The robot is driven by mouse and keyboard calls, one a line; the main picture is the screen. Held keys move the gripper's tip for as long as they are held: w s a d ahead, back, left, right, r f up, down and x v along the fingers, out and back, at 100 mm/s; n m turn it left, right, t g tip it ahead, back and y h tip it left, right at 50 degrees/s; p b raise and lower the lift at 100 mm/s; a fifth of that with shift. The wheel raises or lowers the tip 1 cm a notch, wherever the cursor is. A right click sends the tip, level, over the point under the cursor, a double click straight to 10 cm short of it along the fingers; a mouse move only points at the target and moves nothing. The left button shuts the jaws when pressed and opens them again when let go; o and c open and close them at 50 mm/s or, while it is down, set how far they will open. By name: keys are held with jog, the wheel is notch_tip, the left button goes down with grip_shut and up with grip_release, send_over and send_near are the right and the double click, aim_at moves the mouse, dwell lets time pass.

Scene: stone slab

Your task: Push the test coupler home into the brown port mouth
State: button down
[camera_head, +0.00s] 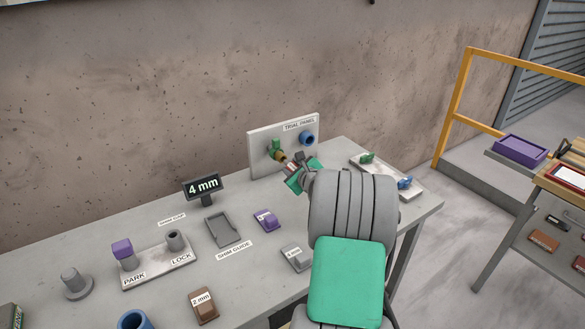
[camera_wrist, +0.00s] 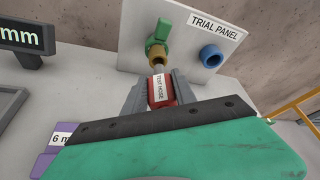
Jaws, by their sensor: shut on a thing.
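The test coupler (camera_wrist: 162,98) is red with a white "TEST HOSE" label. My gripper (camera_wrist: 157,84) is shut on it, with a grey finger on each side, and points it at the trial panel (camera_wrist: 185,15). The brown port mouth (camera_wrist: 158,51) sits on the panel below a green handle (camera_wrist: 156,29). The coupler's front end lines up closely with the port. I cannot tell whether it touches or is partly inside. In the head view, my gripper (camera_head: 295,170) is just in front of the brown port (camera_head: 279,156), and the coupler is mostly hidden.
A blue port (camera_head: 307,138) is right of the brown one. A plate with green and blue fittings (camera_head: 388,176) lies to the right. A "4 mm" display (camera_head: 203,187), shim guide (camera_head: 221,231), shim blocks and park/lock base (camera_head: 160,263) stand left. Bare slab lies left of the panel.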

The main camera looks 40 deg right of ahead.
aim_at(285, 161)
jog(key=shift+w+d, duration=0.2)
jog(key=shift+w, duration=1.8)
jog(key=c, duration=0.9)
grip_release()
jog(key=b+v, duration=0.1)
jog(key=v, duration=0.6)
jog(key=shift+s+a+r, duration=0.15)
jog(key=shift+s, duration=0.2)
